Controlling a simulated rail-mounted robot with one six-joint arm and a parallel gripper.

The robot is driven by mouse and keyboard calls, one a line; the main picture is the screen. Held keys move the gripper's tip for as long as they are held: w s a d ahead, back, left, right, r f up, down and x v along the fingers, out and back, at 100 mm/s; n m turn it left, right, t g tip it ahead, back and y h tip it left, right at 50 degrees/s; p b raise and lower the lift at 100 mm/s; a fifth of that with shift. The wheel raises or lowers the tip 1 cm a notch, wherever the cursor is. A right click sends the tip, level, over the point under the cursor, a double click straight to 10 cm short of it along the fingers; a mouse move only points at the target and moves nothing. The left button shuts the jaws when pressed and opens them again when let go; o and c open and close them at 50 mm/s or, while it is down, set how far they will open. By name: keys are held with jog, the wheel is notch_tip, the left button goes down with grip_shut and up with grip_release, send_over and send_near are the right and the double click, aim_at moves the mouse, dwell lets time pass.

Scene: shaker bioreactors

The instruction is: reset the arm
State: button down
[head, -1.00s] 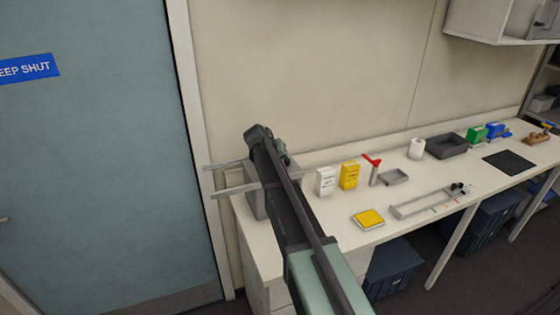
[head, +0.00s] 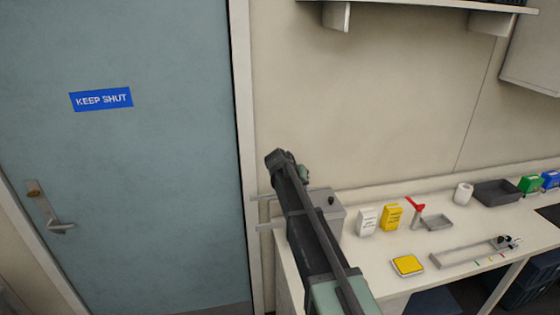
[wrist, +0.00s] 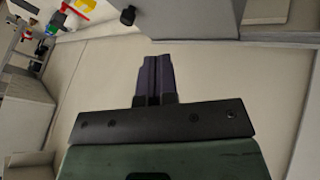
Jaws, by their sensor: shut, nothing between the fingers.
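My gripper (wrist: 155,78) shows in the wrist view, with its two dark fingers side by side and touching. Nothing is between them. In the head view my arm reaches up over the left end of the bench, and I cannot make out the fingers there. In the wrist view the fingers lie against a plain pale surface and touch no object.
A grey box with a black knob (head: 331,203) stands at the bench's left end beside my arm, near two thin bars (head: 262,197). White (head: 366,221) and yellow (head: 391,218) cartons, a yellow pad (head: 408,265) and a grey tray (head: 470,253) are right. The door (head: 130,190) is left.

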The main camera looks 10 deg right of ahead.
jog(key=s+a+f+n+g+y+b, duration=0.1)
jog(key=s+f, duration=0.4)
jog(key=s, duration=0.6)
jog(key=s+a+f+n+g+y+b, duration=0.1)
jog(key=s+a+f+b, duration=0.4)
jog(key=s, duration=0.6)
jog(key=s+a+f+n+y+b, duration=0.2)
jog(key=s+a+f+y+b, duration=0.1)
jog(key=s, duration=0.9)
notch_tip(320, 180, down, 2)
jog(key=shift+a+g+y+b, duration=0.35)
jog(key=shift+y+b, duration=0.55)
jog(key=shift+b, duration=0.35)
